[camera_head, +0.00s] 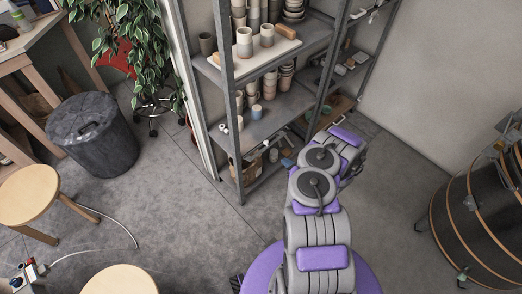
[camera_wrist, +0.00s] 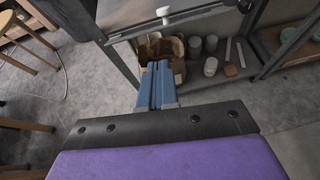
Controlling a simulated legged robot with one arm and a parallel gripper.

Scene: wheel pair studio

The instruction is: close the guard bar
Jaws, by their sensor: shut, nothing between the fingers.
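A thin metal bar (camera_wrist: 200,17) with a white knob (camera_wrist: 163,13) runs along the front of a shelf at the top of the wrist view. It looks like the guard bar, but I cannot tell how far open or shut it stands. My gripper (camera_wrist: 158,66) shows its two blue fingers side by side, shut and empty. In the wrist view the fingertips lie below the knob, apart from it. In the head view my arm reaches toward the shelf's lower right, and I cannot clearly make out the fingers there.
A grey metal shelf rack (camera_head: 228,95) holds several cups and bowls. A cardboard box (camera_wrist: 150,50) and jars (camera_wrist: 210,66) stand on the low shelf. A black bin (camera_head: 93,135) and a wooden stool (camera_head: 28,192) are left, a dark barrel (camera_head: 480,215) right. Floor before the rack is clear.

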